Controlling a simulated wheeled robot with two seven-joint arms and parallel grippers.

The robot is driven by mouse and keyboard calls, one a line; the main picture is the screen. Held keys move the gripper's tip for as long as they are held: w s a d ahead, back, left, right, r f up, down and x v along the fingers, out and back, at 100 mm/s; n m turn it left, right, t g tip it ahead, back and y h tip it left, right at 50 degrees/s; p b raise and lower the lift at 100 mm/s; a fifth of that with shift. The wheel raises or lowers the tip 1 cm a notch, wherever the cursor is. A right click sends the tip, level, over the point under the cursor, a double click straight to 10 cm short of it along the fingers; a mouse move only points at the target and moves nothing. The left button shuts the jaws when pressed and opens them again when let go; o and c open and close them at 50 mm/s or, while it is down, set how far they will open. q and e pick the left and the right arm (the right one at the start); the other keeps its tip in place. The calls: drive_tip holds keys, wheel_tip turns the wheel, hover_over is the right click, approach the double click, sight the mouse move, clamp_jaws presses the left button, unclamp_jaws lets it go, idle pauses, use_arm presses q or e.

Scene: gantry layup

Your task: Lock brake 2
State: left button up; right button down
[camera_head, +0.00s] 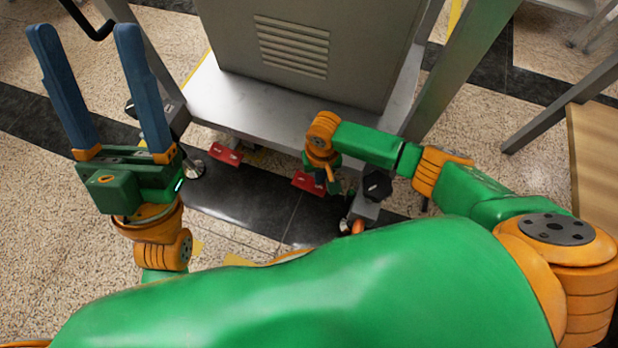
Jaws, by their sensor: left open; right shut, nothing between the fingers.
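Two red brake pedals show low at the base of the gantry frame. One red pedal (226,154) is on the left and free of my arms. The other red pedal (308,183) is to its right, partly hidden by my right gripper (321,182). My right gripper points down over that pedal, shut with nothing visible in it; I cannot tell whether it touches the pedal. No number is readable on either pedal. My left gripper (84,32) is raised at the left, its two blue fingers wide apart and empty, away from the pedals.
A grey cabinet (312,50) with a vent stands on a light metal shelf (260,108) above the pedals. Frame legs rise on both sides. A wooden table edge (596,150) is at the far right.

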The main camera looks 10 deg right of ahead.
sight(319, 187)
drive_tip(key=shift+r+p, duration=0.75)
drive_tip(key=shift+p, duration=0.1)
use_arm(q)
drive_tip(key=w+f+n+g+y+p, duration=0.1)
drive_tip(key=w+f+n+g+y, duration=0.1)
drive_tip(key=w+f+g+y, duration=0.5)
use_arm(e)
drive_tip(key=shift+r, duration=0.45)
drive_tip(key=shift+r+p, duration=0.4)
drive_tip(key=shift+p, duration=0.15)
use_arm(q)
wheel_tip(319, 187, down, 16)
drive_tip(key=a+g+y, duration=0.1)
drive_tip(key=g, duration=0.7)
drive_tip(key=shift+w+a+f+n+p, duration=0.2)
drive_tip(key=shift+a+n+p, duration=0.1)
drive_tip(key=shift+n+p, duration=0.15)
use_arm(e)
drive_tip(key=shift+r, duration=0.35)
